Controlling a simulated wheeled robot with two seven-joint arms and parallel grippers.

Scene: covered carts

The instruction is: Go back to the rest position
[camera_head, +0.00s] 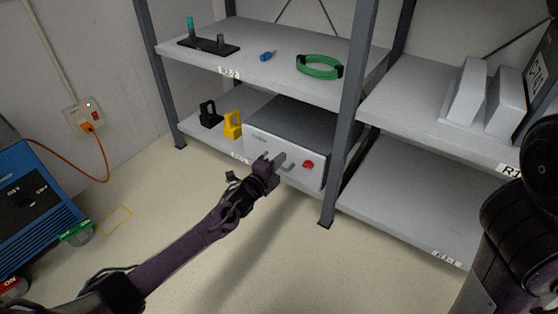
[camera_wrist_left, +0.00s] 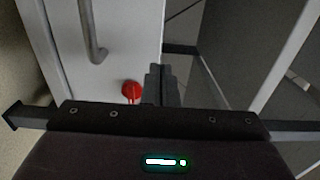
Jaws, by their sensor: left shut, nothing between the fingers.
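My left gripper (camera_head: 272,162) reaches in from the left in the head view. It is shut and empty, in front of the grey-white box (camera_head: 300,122) on the lower shelf. In the left wrist view its fingers (camera_wrist_left: 162,84) are together, close to the red button (camera_wrist_left: 131,91) on the box front, with the box handle (camera_wrist_left: 92,35) at upper left. Whether the fingers touch the box I cannot tell. In the head view the red button (camera_head: 308,164) sits right of the gripper. A dark part of my right arm is at the right edge; its gripper is not seen.
A shelf rack (camera_head: 346,110) stands ahead. Its upper shelf holds a green ring (camera_head: 319,67), a small blue item (camera_head: 266,56) and a black stand (camera_head: 208,46). Black (camera_head: 210,114) and yellow (camera_head: 232,125) pieces stand left of the box. A blue unit (camera_head: 40,200) stands left. The floor between is clear.

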